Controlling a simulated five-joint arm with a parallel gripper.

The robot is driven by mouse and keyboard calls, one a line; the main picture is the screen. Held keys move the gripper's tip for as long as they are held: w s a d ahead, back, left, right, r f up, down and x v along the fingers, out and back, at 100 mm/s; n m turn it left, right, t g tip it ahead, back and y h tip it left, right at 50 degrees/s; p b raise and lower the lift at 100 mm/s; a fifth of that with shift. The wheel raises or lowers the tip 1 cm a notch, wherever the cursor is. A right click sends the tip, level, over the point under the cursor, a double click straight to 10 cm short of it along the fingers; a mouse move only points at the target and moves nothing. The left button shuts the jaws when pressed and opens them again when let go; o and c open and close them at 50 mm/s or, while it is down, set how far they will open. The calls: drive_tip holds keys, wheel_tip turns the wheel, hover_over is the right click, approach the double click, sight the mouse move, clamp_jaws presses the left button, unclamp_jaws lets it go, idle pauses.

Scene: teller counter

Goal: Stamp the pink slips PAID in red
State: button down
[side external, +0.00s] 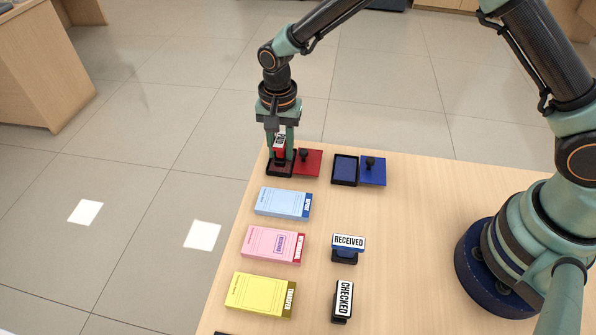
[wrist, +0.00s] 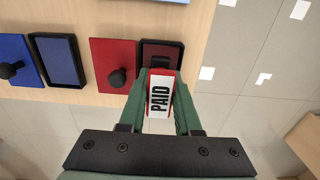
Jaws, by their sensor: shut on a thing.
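My gripper (side external: 279,137) is shut on the red PAID stamp (side external: 280,146), which is upright. The wrist view shows the stamp's white label reading PAID (wrist: 160,97) between the green fingers. The stamp is at the open red ink pad (side external: 280,171), a dark tray that also shows in the wrist view (wrist: 176,45). I cannot tell if the stamp's face touches the pad. The pad's red lid (side external: 309,161) lies beside it. The pink slips (side external: 265,243) form a stack in the left column, and their top bears a small boxed purplish mark.
Blue slips (side external: 277,202) and yellow slips (side external: 255,293) lie on either side of the pink stack. An open blue ink pad (side external: 344,170) and its lid (side external: 376,177) are right of the red ones. RECEIVED (side external: 347,243) and CHECKED (side external: 343,299) stamps stand right of the slips.

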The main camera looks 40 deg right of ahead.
drive_tip(key=shift+r, duration=2.95)
drive_tip(key=s+a, duration=0.7)
drive_tip(key=a, duration=0.1)
drive_tip(key=r, duration=0.1)
hover_over(266, 242)
drive_tip(key=shift+f, duration=2.75)
drive_tip(key=shift+f, duration=0.65)
